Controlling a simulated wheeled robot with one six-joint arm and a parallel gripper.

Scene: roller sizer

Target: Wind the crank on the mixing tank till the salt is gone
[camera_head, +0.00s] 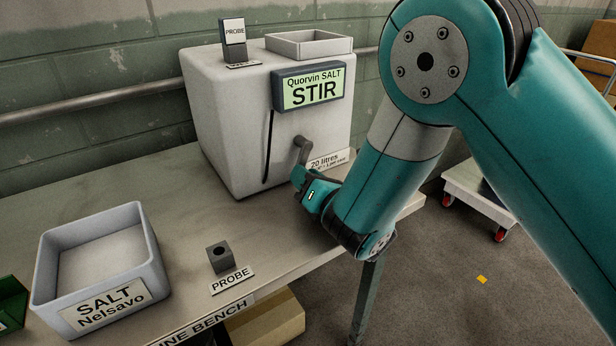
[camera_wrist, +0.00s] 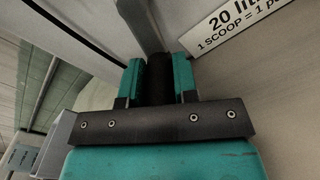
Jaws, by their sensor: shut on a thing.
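The mixing tank (camera_head: 225,135) is a pale box standing at the back of the bench. Its green display (camera_head: 308,88) reads "Quorvin SALT STIR". A grey crank (camera_head: 302,146) sticks out of the tank's front, low on the right, with its arm hanging down. My gripper (camera_wrist: 159,82) is shut on the crank's dark handle (camera_wrist: 159,72), one teal finger on each side, as the wrist view shows. In the head view my gripper and wrist hide the handle. The inside of the tank and any salt in it cannot be seen.
A tray labelled "SALT Nelsavo" (camera_head: 146,252) stands front left on the bench. A small probe holder (camera_head: 219,258) sits at the front edge. A probe (camera_head: 234,40) and an open hopper (camera_head: 308,44) are on the tank's top. A wheeled cart (camera_head: 470,188) stands right.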

